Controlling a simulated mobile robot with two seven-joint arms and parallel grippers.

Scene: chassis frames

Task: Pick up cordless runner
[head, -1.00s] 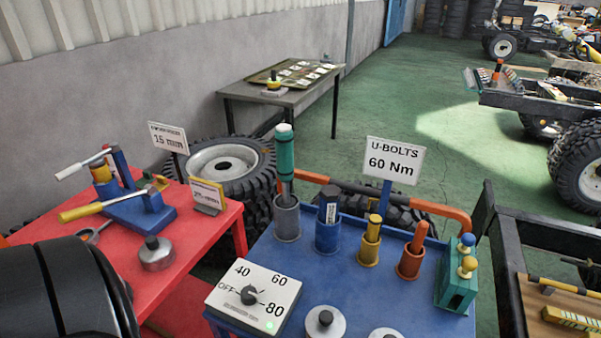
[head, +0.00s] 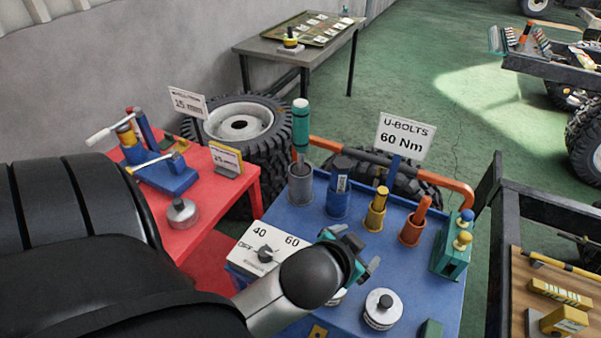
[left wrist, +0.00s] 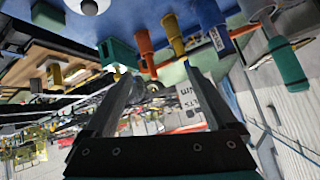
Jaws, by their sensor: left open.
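Upright tools stand in a row of cups on the blue cart (head: 285,218). No tool has a readable name, so I cannot tell which is the cordless runner. My left gripper (head: 354,252) is open and empty, above the cart in front of the cups. In the left wrist view its spread fingers (left wrist: 160,88) face the row; the teal-handled tool (left wrist: 287,66) is at right. My right gripper is out of view.
A dial box (head: 262,245) sits beside my left arm. A round metal weight (head: 381,308) is at the cart's front. A U-BOLTS 60 Nm sign (head: 404,137) and orange-ended rail (head: 445,182) rise behind the cups.

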